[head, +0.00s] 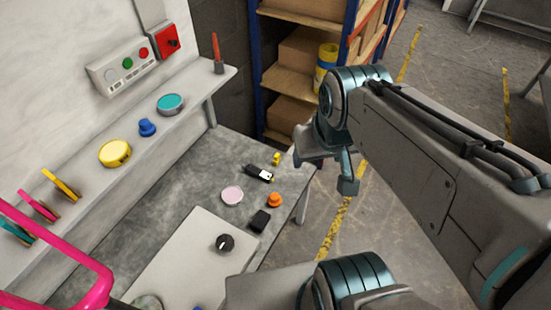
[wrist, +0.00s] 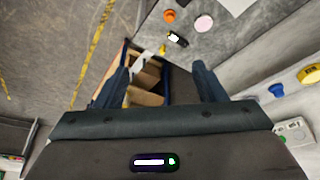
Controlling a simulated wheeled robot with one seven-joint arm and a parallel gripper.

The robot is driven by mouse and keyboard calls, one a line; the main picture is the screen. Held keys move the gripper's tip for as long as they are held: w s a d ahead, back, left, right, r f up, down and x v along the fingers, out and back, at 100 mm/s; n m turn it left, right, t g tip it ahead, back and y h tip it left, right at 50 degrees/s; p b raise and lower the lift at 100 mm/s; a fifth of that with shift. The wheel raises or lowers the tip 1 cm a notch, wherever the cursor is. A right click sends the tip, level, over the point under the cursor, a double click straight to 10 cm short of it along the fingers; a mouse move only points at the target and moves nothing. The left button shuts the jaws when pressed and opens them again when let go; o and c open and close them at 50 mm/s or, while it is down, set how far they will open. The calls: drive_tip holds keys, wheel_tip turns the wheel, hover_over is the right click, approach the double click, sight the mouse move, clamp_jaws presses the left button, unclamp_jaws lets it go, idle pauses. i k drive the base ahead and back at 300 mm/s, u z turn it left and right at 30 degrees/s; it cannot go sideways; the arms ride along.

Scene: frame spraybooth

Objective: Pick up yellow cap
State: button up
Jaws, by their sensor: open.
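A small yellow cap (head: 276,158) sits near the far right corner of the grey table. In the wrist view the yellow cap (wrist: 163,49) shows small, ahead of the space between my fingertips. My gripper (wrist: 160,68) is open with nothing between its fingers. In the head view my gripper (head: 328,170) hangs to the right of the yellow cap, past the table edge and apart from it. Part of the gripper is hidden by my wrist there.
A black item with a white label (head: 264,175) lies close by the cap. An orange knob (head: 274,200), pink disc (head: 232,196) and black block (head: 260,220) are nearer. The wall shelf (head: 190,105) holds a yellow round tin (head: 115,153) and blue knob (head: 147,127). A rack (head: 287,82) stands behind.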

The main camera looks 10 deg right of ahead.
sight(277, 160)
drive_tip(key=z, duration=0.7)
drive_tip(key=i, duration=0.6)
drive_tip(key=z, duration=0.35)
